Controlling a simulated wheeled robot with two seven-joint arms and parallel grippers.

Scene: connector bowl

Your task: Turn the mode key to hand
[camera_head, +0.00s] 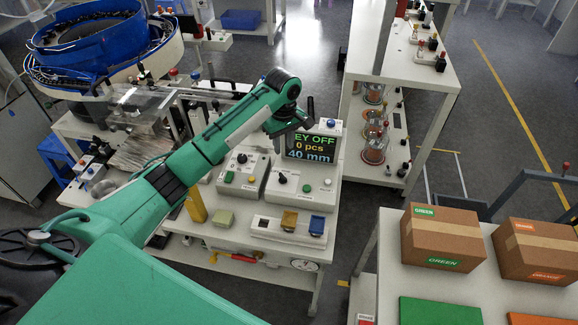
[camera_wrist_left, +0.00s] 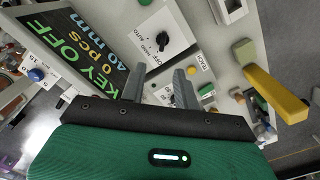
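The mode key is a black knob (camera_wrist_left: 162,40) on a white plate marked AUTO and OFF in the left wrist view. In the head view the black knob (camera_head: 282,178) sits on the front of the white control box, below the display (camera_head: 310,148), which reads 0 pcs, 40 mm and a partly covered KEY OFF. The display also shows in the left wrist view (camera_wrist_left: 85,60). My left gripper (camera_head: 303,122) is above the box near the display. In the left wrist view its two fingers (camera_wrist_left: 159,88) are apart and empty, short of the knob. My right gripper is not in view.
A second white box (camera_head: 242,170) with a knob and buttons stands left of the control box. A blue bowl feeder (camera_head: 90,40) is at the back left. Cartons (camera_head: 441,238) stand at the right.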

